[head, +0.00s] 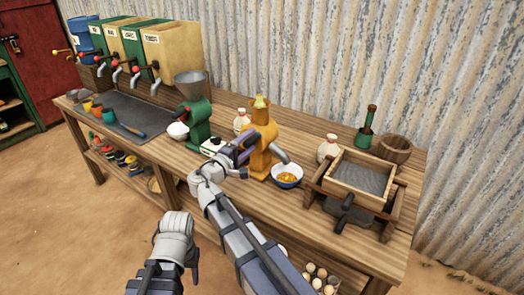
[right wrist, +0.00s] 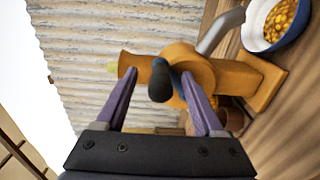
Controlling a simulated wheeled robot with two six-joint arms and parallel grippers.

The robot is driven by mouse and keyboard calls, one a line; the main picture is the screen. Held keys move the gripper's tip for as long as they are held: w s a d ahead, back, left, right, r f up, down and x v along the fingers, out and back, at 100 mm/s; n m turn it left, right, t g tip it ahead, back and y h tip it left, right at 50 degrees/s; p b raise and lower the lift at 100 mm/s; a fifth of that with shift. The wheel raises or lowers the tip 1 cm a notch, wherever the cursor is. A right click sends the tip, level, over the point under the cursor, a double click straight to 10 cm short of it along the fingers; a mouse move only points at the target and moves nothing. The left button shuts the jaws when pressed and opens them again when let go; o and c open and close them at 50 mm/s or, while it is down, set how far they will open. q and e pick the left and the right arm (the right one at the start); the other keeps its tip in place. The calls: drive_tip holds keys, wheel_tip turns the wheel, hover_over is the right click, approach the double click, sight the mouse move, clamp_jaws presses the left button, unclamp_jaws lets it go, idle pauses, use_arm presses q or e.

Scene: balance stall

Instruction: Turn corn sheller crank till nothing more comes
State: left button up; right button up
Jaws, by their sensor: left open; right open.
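The orange-yellow corn sheller (head: 263,136) stands upright on the wooden bench, with a pale corn cob (head: 260,101) in its top. A white and blue bowl (head: 298,182) holding yellow kernels (head: 286,177) sits beneath its grey spout. My right gripper (head: 243,148) is at the sheller's near side. In the right wrist view, its open purple fingers (right wrist: 160,82) are on either side of the black crank knob (right wrist: 160,78), not closed on it. The crank arm behind the knob is mostly hidden. My left gripper (head: 193,264) is low in front of the bench, empty and largely hidden.
A green mill (head: 197,122) with a grey hopper and a white bowl (head: 178,131) stand left of the sheller. A cloth sack (head: 328,148) and a wooden sieve box (head: 362,178) stand to the right. Dispensers with taps line the back left.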

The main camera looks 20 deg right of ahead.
drive_tip(key=v, duration=0.7)
drive_tip(key=shift+s+a, duration=0.3)
use_arm(q)
drive_tip(key=shift+w+d, duration=0.3)
drive_tip(key=shift+w, duration=0.25)
use_arm(e)
drive_tip(key=shift+s+a, duration=0.1)
drive_tip(key=shift+s, duration=0.4)
drive_tip(key=x, duration=0.7)
drive_tip(key=shift+w+a, duration=0.1)
drive_tip(key=shift+w, duration=0.1)
drive_tip(key=shift+w+d, duration=0.5)
use_arm(q)
drive_tip(key=shift+s+a, duration=0.3)
drive_tip(key=shift+s, duration=0.2)
